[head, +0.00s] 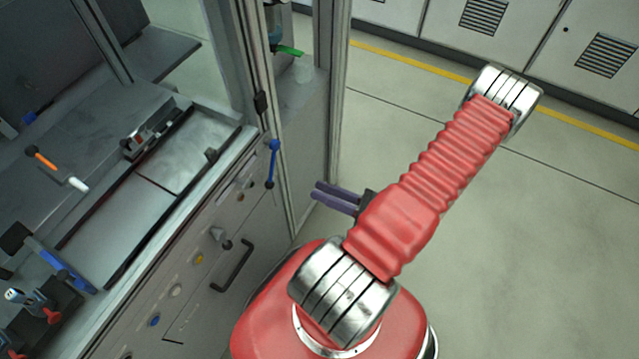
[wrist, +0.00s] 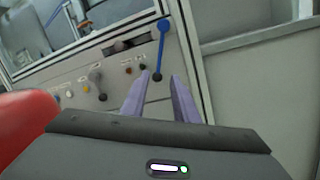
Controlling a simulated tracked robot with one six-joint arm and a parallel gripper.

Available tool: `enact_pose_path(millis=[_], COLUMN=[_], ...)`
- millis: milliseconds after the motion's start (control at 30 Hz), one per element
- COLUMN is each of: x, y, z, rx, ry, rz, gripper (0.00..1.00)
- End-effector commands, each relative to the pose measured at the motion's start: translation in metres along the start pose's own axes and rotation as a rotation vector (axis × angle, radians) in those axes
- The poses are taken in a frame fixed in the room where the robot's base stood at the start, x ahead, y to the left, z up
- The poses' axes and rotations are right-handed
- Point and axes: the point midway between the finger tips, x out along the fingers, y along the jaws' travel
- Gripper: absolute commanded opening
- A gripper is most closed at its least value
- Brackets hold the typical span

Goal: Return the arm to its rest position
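My arm, red with silver joints, is bent beside the machine in the head view. My gripper (head: 335,197) has two purple fingers and points left toward the machine's front panel. In the wrist view the two fingers of my gripper (wrist: 160,88) stand apart with nothing between them. The blue lever (wrist: 162,45) on the panel shows beyond the fingertips, and its dark lower end appears in the gap between them. In the head view the blue lever (head: 272,163) stands left of the fingers, with space between.
The machine front (head: 215,265) with knobs and a dark handle (head: 232,266) lies left of my arm. A metal frame post (head: 340,90) rises behind the gripper. Grey cabinets (head: 490,30) line the back. The floor (head: 540,230) to the right is clear.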

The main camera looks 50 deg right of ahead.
Motion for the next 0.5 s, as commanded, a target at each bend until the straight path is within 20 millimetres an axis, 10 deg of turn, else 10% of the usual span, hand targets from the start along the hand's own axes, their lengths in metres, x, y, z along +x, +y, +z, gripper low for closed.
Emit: enact_pose_path(millis=[500], x=[0.0065], y=[0.0041], z=[0.0034], rx=[-0.023], ry=[0.038], rz=[0.038], gripper=[0.27])
